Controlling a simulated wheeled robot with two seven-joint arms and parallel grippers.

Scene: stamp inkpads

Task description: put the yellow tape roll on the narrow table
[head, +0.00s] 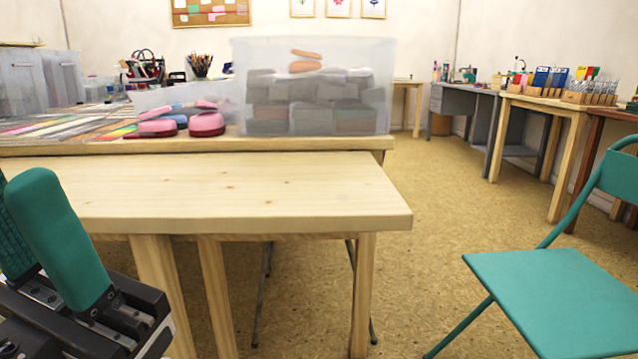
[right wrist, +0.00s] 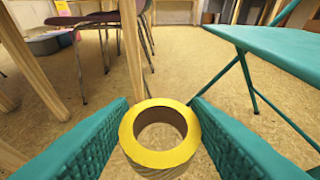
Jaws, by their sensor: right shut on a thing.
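The narrow table (head: 240,192) is a light wooden table with a bare top, in front of me in the head view. The yellow tape roll (right wrist: 128,131) is a ring with a brown inner core, in the right wrist view. My right gripper (right wrist: 160,105) is shut on it, with one teal finger against each side. The right gripper and the roll are not in the head view. My left gripper (head: 20,188) is at the lower left of the head view, left of the narrow table's front; its teal fingers are apart with nothing seen between them.
A larger table (head: 60,147) behind the narrow one carries a clear bin (head: 242,85) and pink and blue stamp-like items (head: 207,124). A teal chair (head: 555,295) stands at the right; it also shows in the right wrist view (right wrist: 285,45). Open floor lies between.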

